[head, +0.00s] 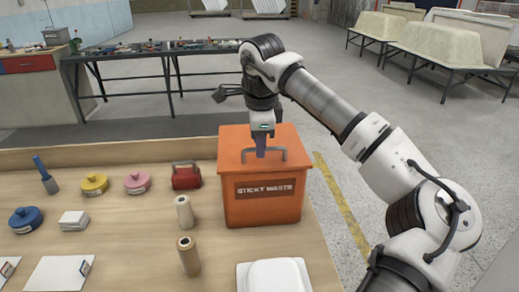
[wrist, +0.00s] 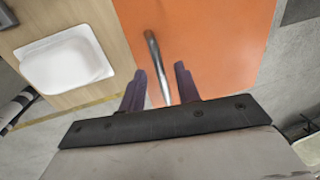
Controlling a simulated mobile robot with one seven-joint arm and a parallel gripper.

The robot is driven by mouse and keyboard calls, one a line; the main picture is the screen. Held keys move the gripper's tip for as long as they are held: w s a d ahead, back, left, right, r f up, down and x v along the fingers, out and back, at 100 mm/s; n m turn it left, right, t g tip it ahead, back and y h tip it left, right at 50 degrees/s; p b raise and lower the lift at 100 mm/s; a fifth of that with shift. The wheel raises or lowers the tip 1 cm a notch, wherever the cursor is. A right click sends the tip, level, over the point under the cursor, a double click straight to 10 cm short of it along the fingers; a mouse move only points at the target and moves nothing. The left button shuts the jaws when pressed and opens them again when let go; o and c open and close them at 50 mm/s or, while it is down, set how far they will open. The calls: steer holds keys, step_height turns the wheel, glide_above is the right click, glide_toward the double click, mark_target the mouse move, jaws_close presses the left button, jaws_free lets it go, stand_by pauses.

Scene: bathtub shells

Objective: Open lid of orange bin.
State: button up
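The orange bin (head: 262,210) stands on the wooden table, with a "STICKY WASTE" label on its front. Its orange lid (head: 284,138) is closed and bears a grey bar handle (head: 278,157). My gripper (head: 261,153) points down at the handle from above. In the wrist view my gripper (wrist: 160,69) is open, its two dark purple fingers apart. The handle (wrist: 152,48) runs lengthwise there and passes into the gap between the fingers, over the orange lid (wrist: 215,40). I cannot tell whether either finger touches it.
A red box (head: 186,178), a beige roll (head: 184,212) and another roll (head: 189,256) stand left of the bin. A white tray (head: 273,275) lies in front of it. Yellow (head: 94,186) and pink (head: 137,183) round containers sit further left. Floor lies to the right.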

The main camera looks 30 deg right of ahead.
steer(key=shift+c, duration=0.2)
jaws_close()
